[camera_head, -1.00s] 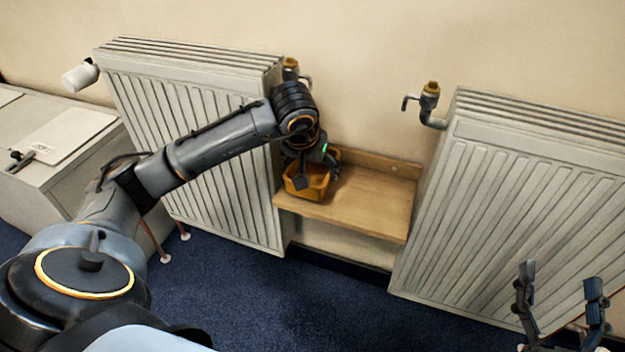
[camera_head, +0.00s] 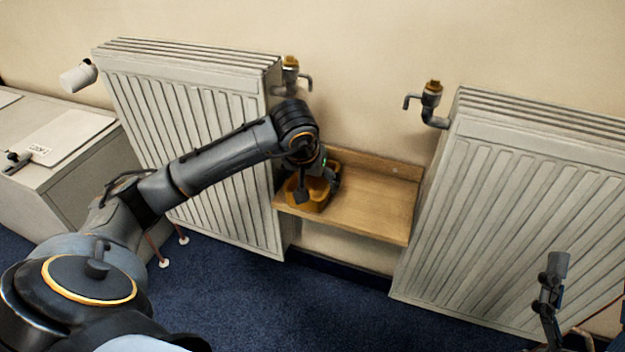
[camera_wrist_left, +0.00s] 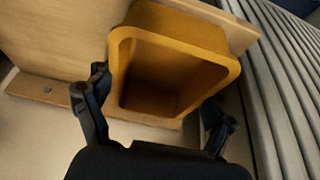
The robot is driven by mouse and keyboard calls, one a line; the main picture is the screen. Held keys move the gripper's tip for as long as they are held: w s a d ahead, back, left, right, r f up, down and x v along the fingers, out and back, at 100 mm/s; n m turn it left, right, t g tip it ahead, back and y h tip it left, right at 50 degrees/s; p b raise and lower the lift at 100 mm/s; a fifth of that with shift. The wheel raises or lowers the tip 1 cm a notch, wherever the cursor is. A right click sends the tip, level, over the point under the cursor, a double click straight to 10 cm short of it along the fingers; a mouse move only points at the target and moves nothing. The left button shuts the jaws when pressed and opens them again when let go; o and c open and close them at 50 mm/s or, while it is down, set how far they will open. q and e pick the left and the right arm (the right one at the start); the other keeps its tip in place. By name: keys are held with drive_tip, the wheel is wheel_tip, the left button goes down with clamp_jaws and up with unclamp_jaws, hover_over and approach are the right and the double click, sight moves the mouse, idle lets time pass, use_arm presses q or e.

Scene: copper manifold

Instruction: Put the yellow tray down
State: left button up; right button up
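The yellow tray (camera_head: 318,200) is at the left end of the wooden shelf (camera_head: 372,215), close to the left radiator. It looks to be resting on the shelf, though my gripper hides part of its underside. My left gripper (camera_head: 317,186) has its fingers on two sides of the tray and looks shut on it. In the left wrist view the tray (camera_wrist_left: 228,66) is open-topped and empty, with the left gripper (camera_wrist_left: 155,105) fingers against its outer sides. My right gripper (camera_head: 588,290) is at the lower right, partly cut off, its fingers apart and empty.
Radiators stand on the left (camera_head: 215,150) and right (camera_head: 510,210) of the shelf. Valves on the wall sit above the shelf at left (camera_head: 290,75) and right (camera_head: 432,100). A grey cabinet (camera_head: 55,180) is at far left. The shelf's middle and right are bare.

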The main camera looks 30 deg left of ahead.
use_arm(q)
drive_tip(key=shift+o, duration=0.8)
drive_tip(key=shift+r, duration=0.1)
